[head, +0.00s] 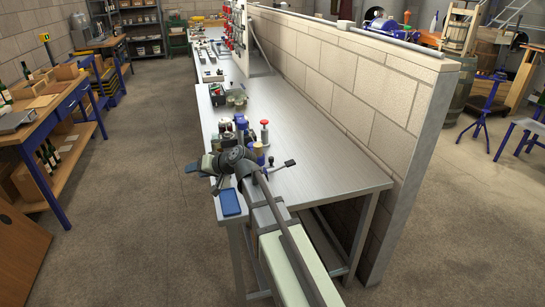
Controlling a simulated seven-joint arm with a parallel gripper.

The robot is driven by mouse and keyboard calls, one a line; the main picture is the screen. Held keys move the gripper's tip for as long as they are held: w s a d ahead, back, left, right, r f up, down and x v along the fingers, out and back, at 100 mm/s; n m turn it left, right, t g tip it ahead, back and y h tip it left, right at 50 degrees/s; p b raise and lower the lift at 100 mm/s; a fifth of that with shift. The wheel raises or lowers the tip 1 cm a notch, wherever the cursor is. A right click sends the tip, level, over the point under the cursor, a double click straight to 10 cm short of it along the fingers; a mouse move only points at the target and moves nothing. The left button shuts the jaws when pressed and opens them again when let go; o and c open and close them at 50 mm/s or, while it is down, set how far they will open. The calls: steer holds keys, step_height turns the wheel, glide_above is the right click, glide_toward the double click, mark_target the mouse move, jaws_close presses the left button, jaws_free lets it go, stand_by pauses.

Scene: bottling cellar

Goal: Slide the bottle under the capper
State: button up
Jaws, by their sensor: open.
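My gripper (203,177) is over the near left part of the steel bench (310,160), reaching in from the front. It is open, and I see nothing held in it. Just right of it is a small blue device with a yellowish part (258,150), which may be the capper; a lever with a dark end (290,163) sticks out to its right. My arm covers part of this device. I cannot clearly make out the task's bottle on the bench; the gripper and the cluster behind it may hide it.
A blue tray (230,203) lies at the bench's near left edge. A red-topped item (265,131) stands behind the device. A block wall (350,85) borders the bench's right side. The bench's right front surface is clear. Dark bottles stand at the left table (60,112).

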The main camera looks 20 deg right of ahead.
steer(key=w+d+r+n+t+h, duration=0.1)
steer(key=w+d+r+t, duration=0.1)
steer(key=w+d+r, duration=0.6)
steer(key=w+d+r+n+t+h, duration=0.15)
steer(key=w+d+r, duration=0.35)
steer(key=r, duration=0.5)
steer(key=n+g+h, duration=0.3)
steer(key=n+g, duration=0.4)
steer(key=g, duration=0.2)
glide_toward(272, 158)
steer(key=shift+m+t, duration=0.25)
steer(key=x, duration=0.9)
steer(key=shift+r, duration=0.1)
steer(key=shift+c, duration=0.4)
jaws_close()
